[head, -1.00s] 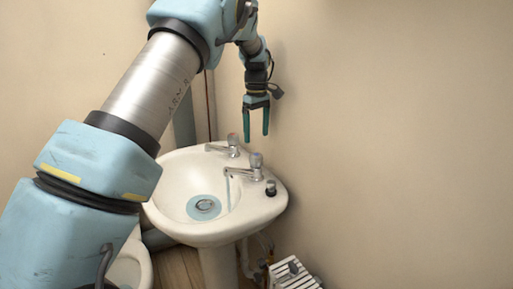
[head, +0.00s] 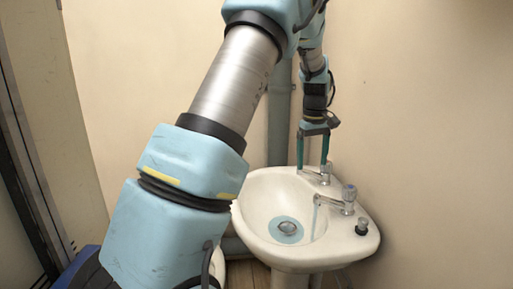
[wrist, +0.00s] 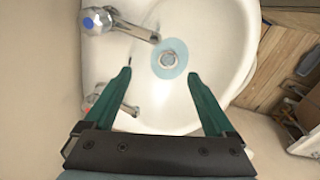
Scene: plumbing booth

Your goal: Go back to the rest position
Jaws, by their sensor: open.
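My gripper (head: 313,150) points down with its two green fingers spread, empty, above the back edge of the white sink (head: 262,190) in the head view. In the wrist view my gripper (wrist: 162,85) is open over the basin (wrist: 215,75), with nothing between the fingers. One tap (head: 325,172) is close to the fingers in the head view, partly behind them. The other tap (head: 347,197) stands nearer the front, and a thin stream of water seems to fall from its spout. Some water lies around the drain (head: 287,228).
A dark stopper-like knob (head: 361,226) sits on the sink's right rim. Beige walls (head: 430,110) stand close behind and to the right. A pipe (head: 279,120) runs up the corner. A door-like frame (head: 30,150) is at the left. In the wrist view, wooden flooring (wrist: 285,65) shows.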

